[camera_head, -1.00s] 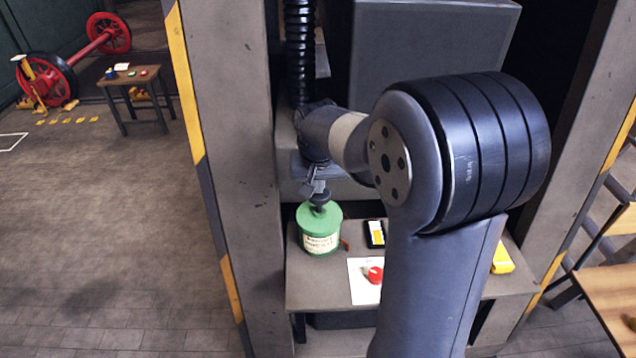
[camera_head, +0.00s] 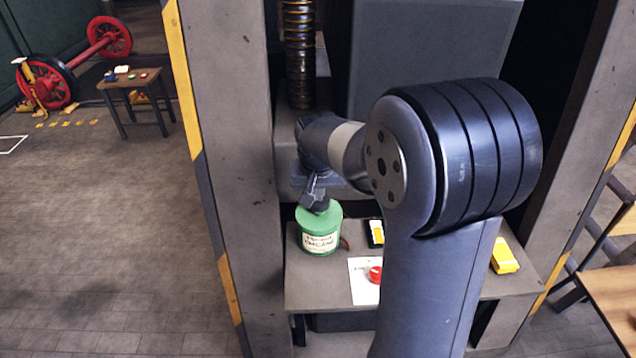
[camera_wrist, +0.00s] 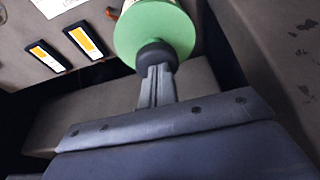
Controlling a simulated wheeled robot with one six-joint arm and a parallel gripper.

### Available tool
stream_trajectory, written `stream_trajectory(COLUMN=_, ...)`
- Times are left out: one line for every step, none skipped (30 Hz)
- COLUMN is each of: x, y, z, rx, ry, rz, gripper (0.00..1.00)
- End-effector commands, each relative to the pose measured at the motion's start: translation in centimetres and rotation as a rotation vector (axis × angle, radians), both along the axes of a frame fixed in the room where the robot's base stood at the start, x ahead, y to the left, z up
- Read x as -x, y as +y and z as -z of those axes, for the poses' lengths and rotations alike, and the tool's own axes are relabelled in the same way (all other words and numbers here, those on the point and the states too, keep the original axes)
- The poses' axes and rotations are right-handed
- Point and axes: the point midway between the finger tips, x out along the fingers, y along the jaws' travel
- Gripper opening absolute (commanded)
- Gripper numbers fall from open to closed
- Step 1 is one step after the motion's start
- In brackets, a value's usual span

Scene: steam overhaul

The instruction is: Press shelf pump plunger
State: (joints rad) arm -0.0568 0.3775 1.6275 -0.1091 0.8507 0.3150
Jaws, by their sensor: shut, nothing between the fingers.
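The shelf pump is a green canister (camera_head: 320,238) with a pale label, standing upright at the left end of the small shelf (camera_head: 330,290). Its dark plunger knob sits on top; in the head view it is mostly hidden by my gripper (camera_head: 315,200). In the wrist view the green top (camera_wrist: 155,30) fills the upper middle, and the dark plunger knob (camera_wrist: 155,56) lies at the tips of my gripper (camera_wrist: 156,72). My gripper is shut and empty, pointing down, with its fingertips at the knob and seemingly touching it. The knob sits close to the green top.
On the shelf are a white sheet with a red knob (camera_head: 375,274), a black-and-yellow item (camera_head: 376,232) and a yellow block (camera_head: 504,256). A post (camera_head: 225,150) stands close at left. A ribbed hose (camera_head: 299,50) hangs behind my wrist. Open floor lies far left.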

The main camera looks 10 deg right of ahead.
Motion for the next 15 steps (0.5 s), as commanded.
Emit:
stream_trajectory(x=0.3, y=0.0, z=0.6, rx=0.0, ry=0.013, rz=0.001, gripper=0.0)
stream_trajectory(x=0.3, y=0.0, z=0.6, rx=0.0, ry=0.013, rz=0.001, gripper=0.0)
stream_trajectory(x=0.3, y=0.0, z=0.6, rx=0.0, ry=0.014, rz=0.001, gripper=0.0)
stream_trajectory(x=0.3, y=0.0, z=0.5, rx=0.0, ry=0.014, rz=0.0, gripper=0.0)
stream_trajectory(x=0.3, y=0.0, z=0.4, rx=0.0, ry=0.015, rz=0.0, gripper=0.0)
stream_trajectory(x=0.3, y=0.0, z=0.2, rx=0.0, ry=0.015, rz=0.0, gripper=0.0)
stream_trajectory(x=0.3, y=0.0, z=0.0, rx=0.0, ry=0.015, rz=0.0, gripper=0.0)
stream_trajectory(x=0.3, y=-0.1, z=-0.3, rx=0.0, ry=0.014, rz=0.0, gripper=0.0)
stream_trajectory(x=0.3, y=-0.1, z=-0.8, rx=0.001, ry=0.013, rz=0.0, gripper=0.0)
stream_trajectory(x=0.3, y=-0.1, z=-1.2, rx=0.001, ry=0.012, rz=0.0, gripper=0.0)
stream_trajectory(x=0.3, y=-0.2, z=-1.7, rx=0.0, ry=0.011, rz=0.0, gripper=0.0)
stream_trajectory(x=0.2, y=-0.2, z=-2.3, rx=0.0, ry=0.009, rz=0.0, gripper=0.0)
stream_trajectory(x=0.2, y=-0.3, z=-2.9, rx=0.001, ry=0.008, rz=0.0, gripper=0.0)
stream_trajectory(x=0.2, y=-0.3, z=-3.4, rx=0.0, ry=0.006, rz=-0.001, gripper=0.0)
stream_trajectory(x=0.1, y=-0.4, z=-4.2, rx=0.001, ry=0.003, rz=-0.001, gripper=0.0)
